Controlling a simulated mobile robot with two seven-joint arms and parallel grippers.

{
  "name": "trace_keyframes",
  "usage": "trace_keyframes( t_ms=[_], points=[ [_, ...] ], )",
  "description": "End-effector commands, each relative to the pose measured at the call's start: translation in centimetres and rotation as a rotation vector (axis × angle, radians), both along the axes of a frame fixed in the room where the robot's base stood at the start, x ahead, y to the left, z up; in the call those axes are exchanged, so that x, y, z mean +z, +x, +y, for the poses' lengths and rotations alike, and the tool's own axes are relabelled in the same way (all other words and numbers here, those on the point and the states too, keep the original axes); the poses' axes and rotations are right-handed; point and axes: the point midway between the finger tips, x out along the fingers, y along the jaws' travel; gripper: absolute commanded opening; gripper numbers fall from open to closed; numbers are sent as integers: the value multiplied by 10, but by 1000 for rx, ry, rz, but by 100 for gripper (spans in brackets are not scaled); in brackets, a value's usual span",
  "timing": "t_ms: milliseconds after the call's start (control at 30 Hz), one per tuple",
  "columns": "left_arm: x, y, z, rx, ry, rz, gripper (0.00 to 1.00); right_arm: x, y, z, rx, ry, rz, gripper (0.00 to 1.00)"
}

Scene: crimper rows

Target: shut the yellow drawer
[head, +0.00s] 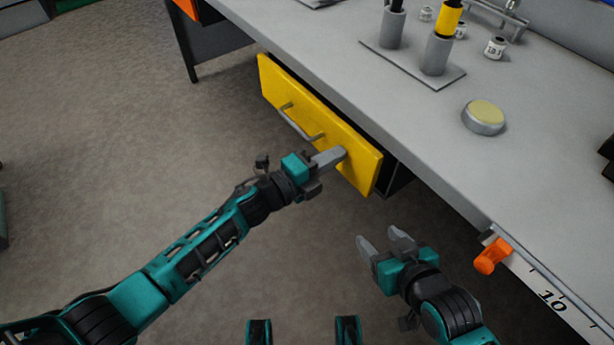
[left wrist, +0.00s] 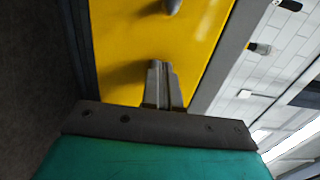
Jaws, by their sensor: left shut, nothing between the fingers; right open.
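The yellow drawer (head: 345,140) sits under the grey workbench, its front standing out a little from the bench, with a dark gap at its right end. A grey bar handle (head: 296,124) is on its front. My left gripper (head: 341,153) is shut and empty, its fingertips at the drawer front to the right of the handle. In the left wrist view the shut fingers (left wrist: 158,72) point at the yellow front (left wrist: 130,45); whether they touch it I cannot tell. My right gripper (head: 382,240) is open and empty, below the drawer's right end and apart from it.
The grey workbench (head: 400,115) carries a plate with two cylinder holders (head: 438,55), small labelled jars (head: 496,46) and a round yellow-topped button (head: 485,115). An orange clamp-like piece (head: 492,257) sits at the bench's front edge, near my right gripper.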

Motion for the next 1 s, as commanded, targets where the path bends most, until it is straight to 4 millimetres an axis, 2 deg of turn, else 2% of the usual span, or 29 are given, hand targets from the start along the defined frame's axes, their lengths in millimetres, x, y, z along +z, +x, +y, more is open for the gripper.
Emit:
trace_keyframes(
  t_ms=[100, 400, 800, 1000],
  points=[
    [-2, 9, -13, -1, 0, -1, 0, -10, -1, 0, -1, 0, 2, 61],
    [1, 18, -26, 2, 0, 0, 0, -16, -2, -1, -4, 2, 6, 61],
    [3, 19, -27, 3, -1, -3, 0, -16, -2, 0, -7, 5, 6, 61],
    [4, 20, -21, 3, -2, -5, 0, -14, -2, 0, -7, 5, 6, 61]
  ],
)
